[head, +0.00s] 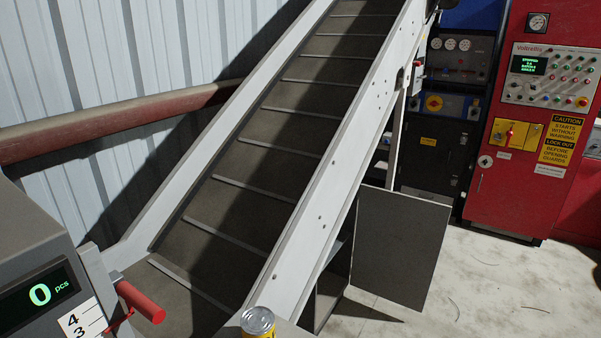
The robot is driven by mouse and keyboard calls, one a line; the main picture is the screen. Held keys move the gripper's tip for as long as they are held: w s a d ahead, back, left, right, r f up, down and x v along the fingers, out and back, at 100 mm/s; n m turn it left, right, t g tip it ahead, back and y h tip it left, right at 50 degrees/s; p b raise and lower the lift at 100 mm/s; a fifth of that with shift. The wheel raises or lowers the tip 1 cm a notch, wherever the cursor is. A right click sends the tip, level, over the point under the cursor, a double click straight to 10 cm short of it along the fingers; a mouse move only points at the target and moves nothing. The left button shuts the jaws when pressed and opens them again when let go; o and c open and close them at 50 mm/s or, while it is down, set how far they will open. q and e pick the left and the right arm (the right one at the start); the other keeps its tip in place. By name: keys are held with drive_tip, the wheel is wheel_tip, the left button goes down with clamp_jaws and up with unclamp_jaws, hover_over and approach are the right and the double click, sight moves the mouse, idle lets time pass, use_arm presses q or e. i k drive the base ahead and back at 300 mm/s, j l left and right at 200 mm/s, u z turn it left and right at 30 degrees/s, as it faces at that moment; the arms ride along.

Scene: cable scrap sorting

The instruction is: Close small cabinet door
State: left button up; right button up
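A flat dark grey door panel (397,248) stands swung open to the right of the conveyor's lower end. Its left edge is near a dark cabinet opening (332,285) under the conveyor, partly hidden by the conveyor's side rail. The panel's face is toward me, and I see no handle on it. Neither of my grippers shows in the head view.
An inclined conveyor (262,150) with white rails fills the middle. A grey counting machine (40,260) with a red handle (140,302) is at left. A yellow can (257,324) is at the bottom. A red control cabinet (528,150) stands at right. Pale floor (480,285) is mostly clear.

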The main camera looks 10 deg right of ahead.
sight(399, 238)
drive_tip(key=i+l+u, duration=0.1)
drive_tip(key=l+u, duration=0.5)
drive_tip(key=u, duration=0.15)
drive_tip(key=l+u, duration=0.85)
drive_tip(key=l, duration=2.05)
drive_tip(key=l+z, duration=0.15)
drive_tip(key=l, duration=0.45)
drive_tip(key=l+z, duration=0.2)
drive_tip(key=l, duration=0.45)
drive_tip(key=l+z, duration=0.15)
drive_tip(key=l, duration=0.45)
drive_tip(key=l+z, duration=0.2)
drive_tip(key=l, duration=0.45)
drive_tip(key=i+l+z, duration=0.15)
drive_tip(key=l, duration=0.4)
drive_tip(key=l+u, duration=0.1)
drive_tip(key=l, duration=0.65)
drive_tip(key=k+l+u, duration=0.1)
drive_tip(key=l, duration=0.65)
drive_tip(key=l+u, duration=0.25)
drive_tip(key=u, duration=0.15)
drive_tip(key=k+l+u, duration=0.1)
drive_tip(key=u, duration=0.25)
drive_tip(key=k+l+u, duration=0.1)
drive_tip(key=l+u, duration=0.15)
drive_tip(key=u, duration=0.15)
